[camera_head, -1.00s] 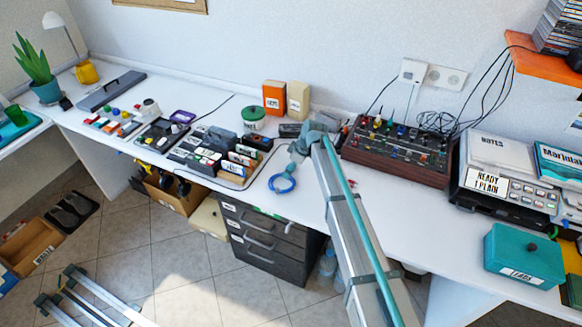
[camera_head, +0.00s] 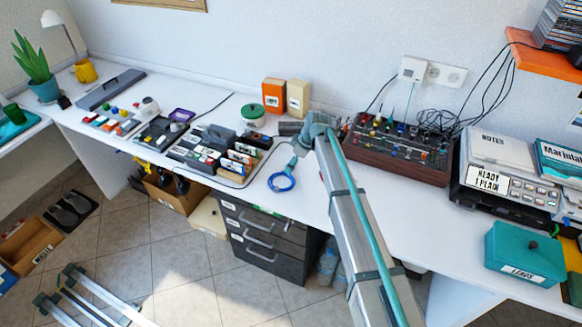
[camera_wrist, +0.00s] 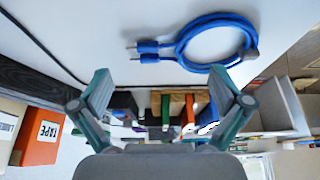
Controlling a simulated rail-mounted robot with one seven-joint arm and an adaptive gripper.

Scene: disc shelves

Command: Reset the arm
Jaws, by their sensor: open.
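My gripper (camera_wrist: 162,85) is open and empty in the wrist view, its two teal-grey fingers spread wide. In the head view my gripper (camera_head: 303,141) is at the far end of my outstretched arm, above the white desk (camera_head: 330,215), and partly hidden by my wrist. A coiled blue cable (camera_head: 281,182) lies near the desk's front edge, to the left of my arm. The cable also shows in the wrist view (camera_wrist: 180,45), apart from the fingers.
A wooden-sided mixer (camera_head: 395,165) stands right of my gripper. Orange (camera_head: 274,96) and cream boxes (camera_head: 298,98) stand behind it. A rack of cartridges (camera_head: 215,150) is to the left. A teal box (camera_head: 525,255) is at the right front. Dark drawers (camera_head: 262,240) stand below the desk.

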